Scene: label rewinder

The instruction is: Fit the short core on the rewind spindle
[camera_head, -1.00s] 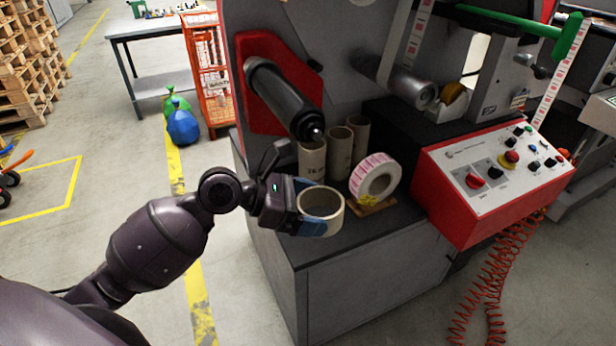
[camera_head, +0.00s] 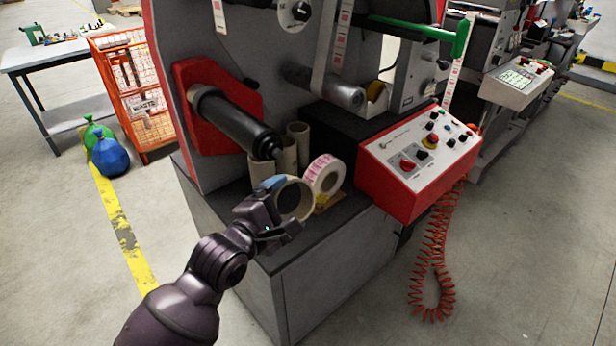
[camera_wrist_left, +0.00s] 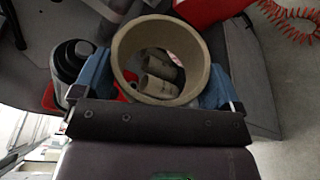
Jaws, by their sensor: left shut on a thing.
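The short core (camera_head: 306,203) is a wide tan cardboard ring, held by my left gripper (camera_head: 284,207). In the head view it is tilted, with its open end toward the camera. In the left wrist view the core (camera_wrist_left: 160,97) sits between the two blue fingers of the left gripper (camera_wrist_left: 155,82), and I see through its bore. The rewind spindle (camera_head: 238,124) is a black cylinder pointing out of a red plate on the machine. The core is apart from it, below and right of its free end. The spindle also shows in the wrist view (camera_wrist_left: 72,60). My right gripper is not in view.
Several taller tan cores (camera_head: 298,142) stand on the machine's deck behind the spindle end. A pink-and-white label roll (camera_head: 324,174) is beside the held core. The red control box (camera_head: 417,163) is to the right, with a coiled red hose (camera_head: 432,285) below. Open floor lies in front.

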